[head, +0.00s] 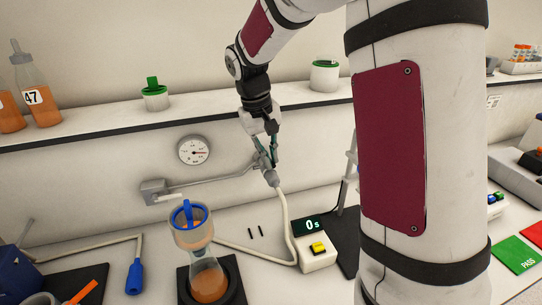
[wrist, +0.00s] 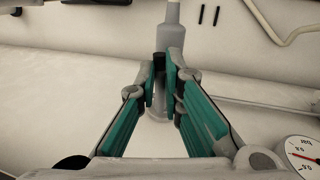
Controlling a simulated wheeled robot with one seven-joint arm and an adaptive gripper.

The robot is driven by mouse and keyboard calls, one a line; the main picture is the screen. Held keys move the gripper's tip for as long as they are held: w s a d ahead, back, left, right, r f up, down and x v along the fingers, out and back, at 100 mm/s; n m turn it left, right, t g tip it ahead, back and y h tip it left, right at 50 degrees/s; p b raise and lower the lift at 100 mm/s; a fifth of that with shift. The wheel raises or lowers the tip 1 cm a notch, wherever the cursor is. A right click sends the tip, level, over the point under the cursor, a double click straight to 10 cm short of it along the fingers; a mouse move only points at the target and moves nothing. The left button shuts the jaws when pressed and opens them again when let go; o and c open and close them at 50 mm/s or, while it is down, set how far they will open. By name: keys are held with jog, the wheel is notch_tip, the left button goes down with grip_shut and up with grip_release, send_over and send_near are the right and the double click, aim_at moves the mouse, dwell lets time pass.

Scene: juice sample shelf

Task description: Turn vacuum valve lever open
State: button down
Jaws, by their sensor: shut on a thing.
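The vacuum valve (head: 259,168) sits at the right end of a grey metal pipe (head: 210,181) along the wall, with a grey hose fitting (head: 271,179) below it. My gripper (head: 266,158) reaches down to the valve from above, its green-padded fingers on either side of it. In the wrist view, my gripper (wrist: 161,82) is shut on a dark, narrow piece between the fingertips, which appears to be the valve lever (wrist: 159,64). The fingers hide most of the lever, so its exact angle cannot be told. The hose fitting (wrist: 172,13) shows just beyond the fingertips.
A round gauge (head: 194,151) is on the wall left of the valve. A filter funnel (head: 191,229) stands on a flask (head: 208,281) below the pipe. The shelf (head: 205,111) above holds green-lidded jars.

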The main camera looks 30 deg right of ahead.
jog(key=shift+a+m, duration=0.15)
jog(key=shift+m, duration=0.25)
jog(key=c, duration=1.7)
grip_release()
jog(key=shift+r, duration=0.1)
notch_tip(320, 180, up, 12)
jog(key=a, duration=0.2)
jog(key=shift+w+a+f, duration=0.15)
jog(key=shift+w+f, duration=0.1)
jog(key=shift+w, duration=0.05)
